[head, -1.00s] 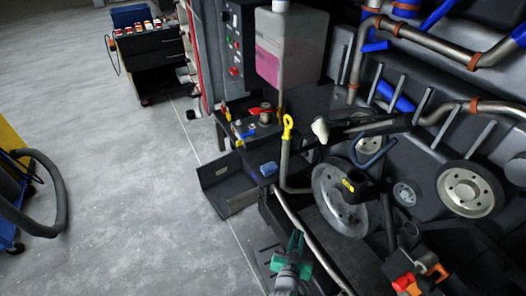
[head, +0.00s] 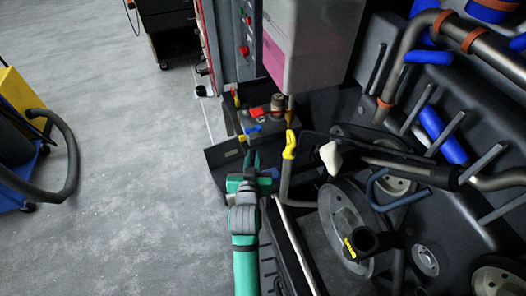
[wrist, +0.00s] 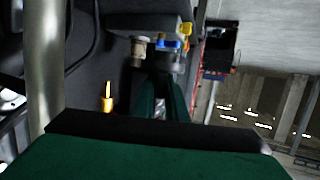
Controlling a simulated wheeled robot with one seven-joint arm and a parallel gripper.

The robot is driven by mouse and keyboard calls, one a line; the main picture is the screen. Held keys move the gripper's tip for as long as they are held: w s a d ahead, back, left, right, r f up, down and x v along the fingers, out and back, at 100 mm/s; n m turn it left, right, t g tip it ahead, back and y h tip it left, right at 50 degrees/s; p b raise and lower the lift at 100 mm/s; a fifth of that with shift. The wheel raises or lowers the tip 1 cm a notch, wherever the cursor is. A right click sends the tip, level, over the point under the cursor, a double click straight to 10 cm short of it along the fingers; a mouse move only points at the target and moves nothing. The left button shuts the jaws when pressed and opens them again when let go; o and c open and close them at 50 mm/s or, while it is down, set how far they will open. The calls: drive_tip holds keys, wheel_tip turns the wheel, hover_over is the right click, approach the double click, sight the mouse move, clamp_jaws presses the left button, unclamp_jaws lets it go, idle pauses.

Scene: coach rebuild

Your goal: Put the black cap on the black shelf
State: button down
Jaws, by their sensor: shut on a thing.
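My gripper (head: 253,160) is near the centre of the head view, pointing away from me, with its green wrist below. Its dark fingers also show in the wrist view (wrist: 162,103), close together. They are shut on the black cap, which is hardly distinguishable between them. A black shelf (head: 222,153), low and tray-like, lies behind and left of the gripper in the head view; the gripper overlaps its right part. I cannot tell the height between them.
A yellow-topped dipstick tube (head: 290,146) stands close right of my gripper. A battery-like block (head: 262,122) with red and blue parts is behind. A black filler neck with a yellow label (head: 366,241) and pulleys are at right.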

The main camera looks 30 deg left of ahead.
drive_tip(key=w+a+f, duration=0.1)
drive_tip(key=w+f, duration=0.2)
drive_tip(key=w+a+f, duration=0.1)
drive_tip(key=w+f, duration=0.1)
drive_tip(key=w, duration=0.2)
drive_tip(key=w+a+f, duration=0.1)
drive_tip(key=w+f, duration=0.2)
drive_tip(key=shift+w+a+f, duration=0.1)
drive_tip(key=shift+w+f, duration=0.15)
drive_tip(key=shift+f, duration=0.05)
drive_tip(key=shift+w+a+f, duration=0.1)
drive_tip(key=shift+w+f, duration=0.1)
drive_tip(key=shift+f, duration=1.5)
drive_tip(key=shift+f, duration=0.15)
drive_tip(key=c, duration=1.8)
unclamp_jaws()
drive_tip(key=shift+o, duration=0.2)
